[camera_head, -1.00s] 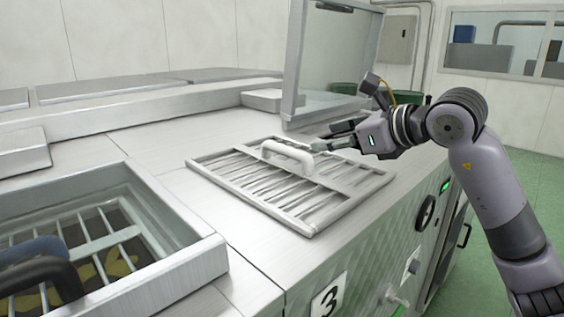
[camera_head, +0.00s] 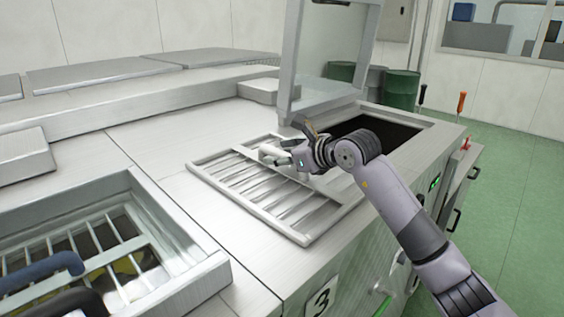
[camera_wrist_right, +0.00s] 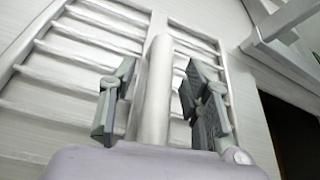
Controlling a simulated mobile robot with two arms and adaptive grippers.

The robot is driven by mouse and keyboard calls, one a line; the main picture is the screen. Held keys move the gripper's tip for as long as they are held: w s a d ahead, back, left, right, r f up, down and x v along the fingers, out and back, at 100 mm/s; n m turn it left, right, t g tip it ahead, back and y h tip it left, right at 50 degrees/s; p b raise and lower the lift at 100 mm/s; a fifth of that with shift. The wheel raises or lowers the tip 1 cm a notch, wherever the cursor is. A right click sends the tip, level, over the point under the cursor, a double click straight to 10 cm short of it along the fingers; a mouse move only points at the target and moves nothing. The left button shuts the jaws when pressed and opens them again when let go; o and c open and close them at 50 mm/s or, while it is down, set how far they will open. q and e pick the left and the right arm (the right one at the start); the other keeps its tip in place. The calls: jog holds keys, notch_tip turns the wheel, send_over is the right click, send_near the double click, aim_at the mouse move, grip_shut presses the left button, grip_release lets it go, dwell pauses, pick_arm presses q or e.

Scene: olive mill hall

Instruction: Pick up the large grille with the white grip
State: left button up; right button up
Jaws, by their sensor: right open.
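The large grille (camera_head: 225,179) lies flat on the steel worktop, a pale frame with several slats. My right gripper (camera_head: 277,157) is open at the grip. In the right wrist view the white grip (camera_wrist_right: 157,72) runs between the two dark fingers of my right gripper (camera_wrist_right: 160,98), with a gap on each side. The grille's slats (camera_wrist_right: 85,45) show behind them. My left gripper is in neither view.
A basin (camera_head: 187,243) at the lower left holds a barred grille, with a blue handle (camera_head: 45,266) and a black one nearby. A clear raised lid (camera_head: 325,60) stands beside a dark opening (camera_head: 385,135) at the right. Green drums (camera_head: 402,88) stand behind.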

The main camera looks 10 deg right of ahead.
jog(key=shift+w+a+f, duration=0.2)
jog(key=shift+w+a, duration=0.05)
jog(key=shift+w, duration=0.05)
jog(key=shift+d, duration=0.1)
jog(key=shift+c, duration=0.3)
grip_shut()
dwell(0.5)
jog(key=shift+w+r, duration=0.1)
jog(key=shift+r, duration=0.15)
